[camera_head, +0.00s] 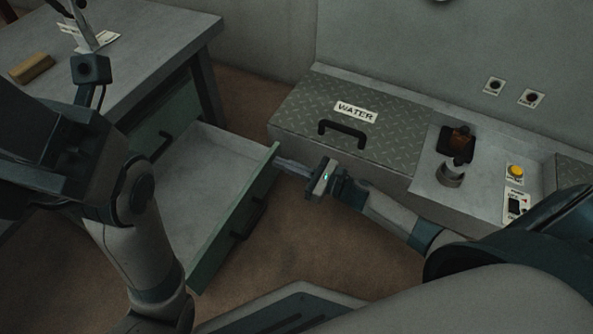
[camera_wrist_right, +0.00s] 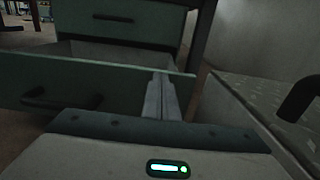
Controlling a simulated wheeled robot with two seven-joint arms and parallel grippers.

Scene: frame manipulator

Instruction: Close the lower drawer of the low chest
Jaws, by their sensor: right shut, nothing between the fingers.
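The low chest's lower drawer (camera_head: 215,165) stands pulled far out, its grey inside empty where it shows. Its green front (camera_head: 222,245) has a dark handle (camera_head: 245,222). The front also shows in the right wrist view (camera_wrist_right: 115,88). The closed green drawer (camera_head: 165,122) above it also shows in the right wrist view (camera_wrist_right: 118,32). My right gripper (camera_head: 280,163) is shut and empty, with its fingertips at the far end of the front's top edge. In the wrist view the fingers (camera_wrist_right: 160,98) overlap that edge; I cannot tell whether they touch.
A grey worktop (camera_head: 140,50) is above the drawers, with a tan block (camera_head: 32,68) on it. A low metal bench (camera_head: 290,125) with a "WATER" lid and black handle stands at right. Brown floor (camera_head: 300,245) is bare between drawer and bench.

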